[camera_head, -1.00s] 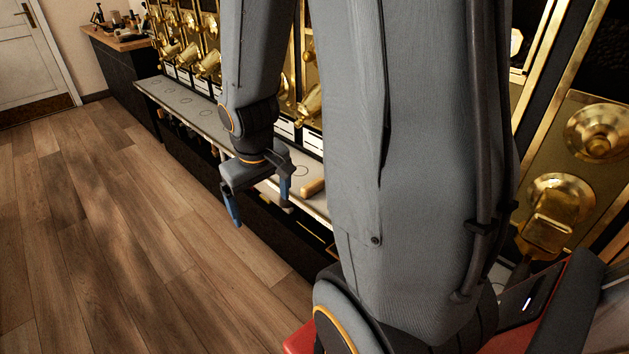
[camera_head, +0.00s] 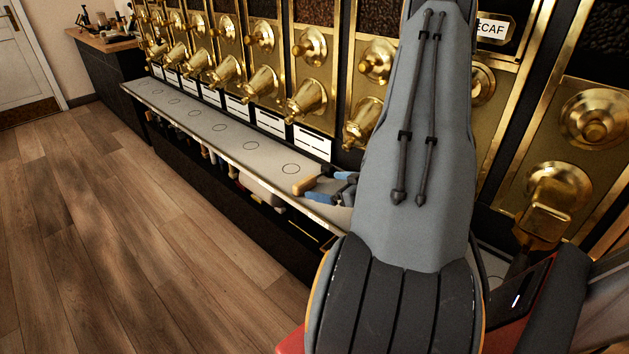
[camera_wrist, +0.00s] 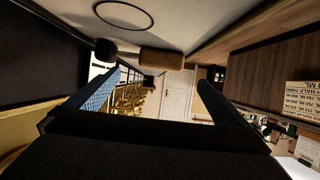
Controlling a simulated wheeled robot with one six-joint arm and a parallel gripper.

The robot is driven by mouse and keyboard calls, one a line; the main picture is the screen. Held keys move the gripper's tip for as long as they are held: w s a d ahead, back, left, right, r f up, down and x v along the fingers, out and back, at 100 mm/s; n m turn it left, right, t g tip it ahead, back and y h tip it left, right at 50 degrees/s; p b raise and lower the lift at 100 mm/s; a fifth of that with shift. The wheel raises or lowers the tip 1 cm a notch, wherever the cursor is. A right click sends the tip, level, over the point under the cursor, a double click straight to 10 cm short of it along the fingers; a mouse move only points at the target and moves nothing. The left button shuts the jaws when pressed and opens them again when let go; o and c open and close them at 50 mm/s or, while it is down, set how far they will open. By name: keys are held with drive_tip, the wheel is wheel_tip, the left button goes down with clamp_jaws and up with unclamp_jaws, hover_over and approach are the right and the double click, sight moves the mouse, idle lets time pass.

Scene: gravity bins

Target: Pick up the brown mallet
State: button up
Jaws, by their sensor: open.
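The brown mallet (camera_head: 304,186) lies on the pale shelf (camera_head: 215,128), near its front edge. In the wrist view its rounded brown part (camera_wrist: 161,59) shows just beyond the fingertips, with a dark rounded end beside it on the left. My gripper (camera_head: 316,190) is low at the shelf, right beside the mallet, with its blue fingers pointing towards it. In the wrist view my gripper (camera_wrist: 157,82) is open, its two blue fingers wide apart and nothing held between them. My arm hides part of the shelf to the right.
A row of brass dispensers (camera_head: 305,97) stands behind the shelf, with spouts hanging low over it. White labels (camera_head: 312,142) line the shelf's back. The wooden floor (camera_head: 130,230) is clear at left. A dark cabinet (camera_head: 105,78) stands at the far end.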

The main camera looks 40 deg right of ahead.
sight(308, 182)
drive_tip(key=p+x, duration=0.1)
drive_tip(key=x, duration=0.6)
drive_tip(key=shift+w+a, duration=0.1)
drive_tip(key=shift+w, duration=0.2)
drive_tip(key=c, duration=1.6)
drive_tip(key=shift+c, duration=0.2)
drive_tip(key=shift+r, duration=0.1)
drive_tip(key=shift+a+r, duration=0.2)
drive_tip(key=shift+r, duration=0.35)
wheel_tip(308, 182, up, 6)
drive_tip(key=s+a+b, duration=0.1)
drive_tip(key=a+b, duration=0.2)
drive_tip(key=a, duration=1.6)
drive_tip(key=shift+s+a, duration=0.3)
drive_tip(key=shift+f, duration=0.15)
